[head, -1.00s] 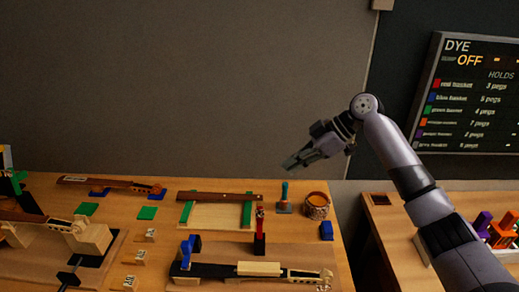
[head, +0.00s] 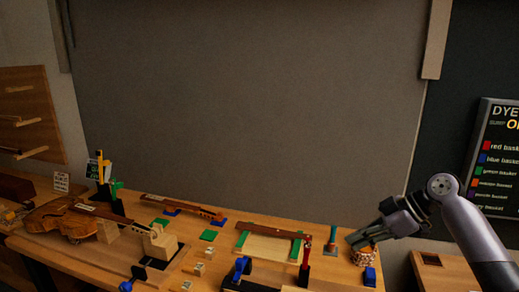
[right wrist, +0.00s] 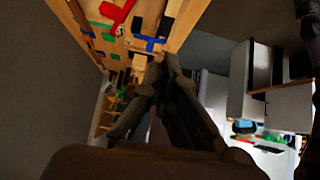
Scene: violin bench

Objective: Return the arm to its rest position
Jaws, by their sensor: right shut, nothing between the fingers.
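My right arm comes in from the lower right in the head view. Its gripper (head: 368,236) is shut and empty, held in the air in front of the right end of the workbench (head: 225,222). From this angle it overlaps the woven basket (head: 366,258); I see no contact. The right wrist view shows the gripper's dark fingers (right wrist: 150,92) close up, with the bench and its parts beyond at the upper left. My left gripper is not in view.
A violin body (head: 60,222) lies at the bench's left. A dye board (head: 495,160) hangs at right.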

